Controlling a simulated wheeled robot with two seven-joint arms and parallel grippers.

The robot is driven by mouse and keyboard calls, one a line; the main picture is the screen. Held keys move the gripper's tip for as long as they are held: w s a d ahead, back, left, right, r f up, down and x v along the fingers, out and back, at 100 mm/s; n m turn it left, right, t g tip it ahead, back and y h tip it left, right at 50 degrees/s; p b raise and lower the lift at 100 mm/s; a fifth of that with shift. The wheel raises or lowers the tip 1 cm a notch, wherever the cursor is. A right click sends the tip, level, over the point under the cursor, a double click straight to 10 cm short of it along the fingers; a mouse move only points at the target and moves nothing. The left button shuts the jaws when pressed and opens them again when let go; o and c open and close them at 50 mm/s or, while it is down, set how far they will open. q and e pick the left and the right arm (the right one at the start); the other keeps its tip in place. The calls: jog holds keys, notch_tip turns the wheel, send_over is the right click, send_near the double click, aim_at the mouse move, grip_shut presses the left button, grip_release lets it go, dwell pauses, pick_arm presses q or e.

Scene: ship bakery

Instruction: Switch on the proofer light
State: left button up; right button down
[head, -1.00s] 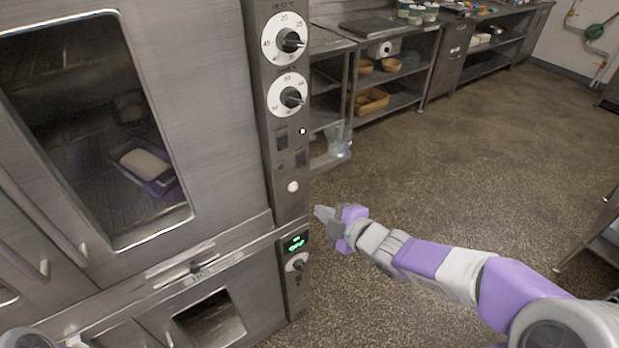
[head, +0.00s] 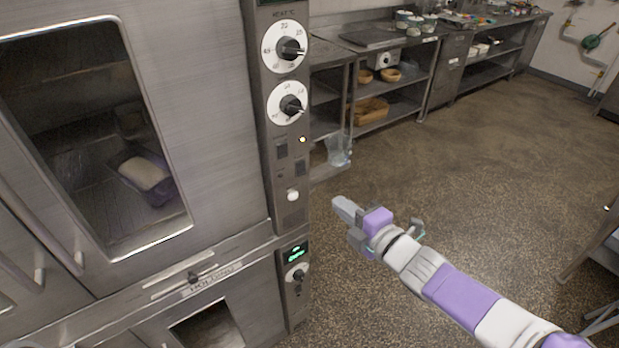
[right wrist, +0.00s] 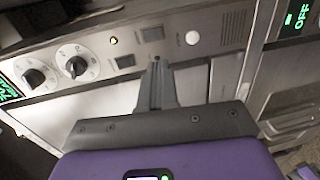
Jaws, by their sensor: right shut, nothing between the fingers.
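The steel oven stack on the left has a narrow control panel (head: 285,165). It carries two white-faced dials, two dark rocker switches and a round white button (head: 292,196). Below, the lower unit has a green display (head: 294,252) and a knob (head: 295,276). In the right wrist view the display (right wrist: 300,18) reads OFF. My right gripper (head: 343,205) is shut and empty, just right of the panel and apart from it in the head view. In the right wrist view its fingertips (right wrist: 157,66) point toward the panel, near the rocker switches (right wrist: 152,33). My left gripper is not seen.
A loaf in a tin (head: 146,175) shows behind the upper oven window. A steel table edge (head: 590,250) is at the right. The floor between is clear.

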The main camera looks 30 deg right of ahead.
aim_at(302, 174)
jog(key=w, duration=0.3)
jog(key=w+f+p, duration=0.1)
jog(key=w, duration=0.3)
jog(key=w+p, duration=0.1)
jog(key=w, duration=0.3)
jog(key=shift+a+f, duration=0.25)
jog(key=shift+a, duration=0.15)
jog(key=shift+w, duration=0.8)
jog(key=shift+w+f+b, duration=0.15)
jog(key=shift+f+b, duration=0.15)
jog(key=shift+b, duration=0.85)
jog(key=shift+r, duration=0.25)
jog(key=shift+f, duration=0.1)
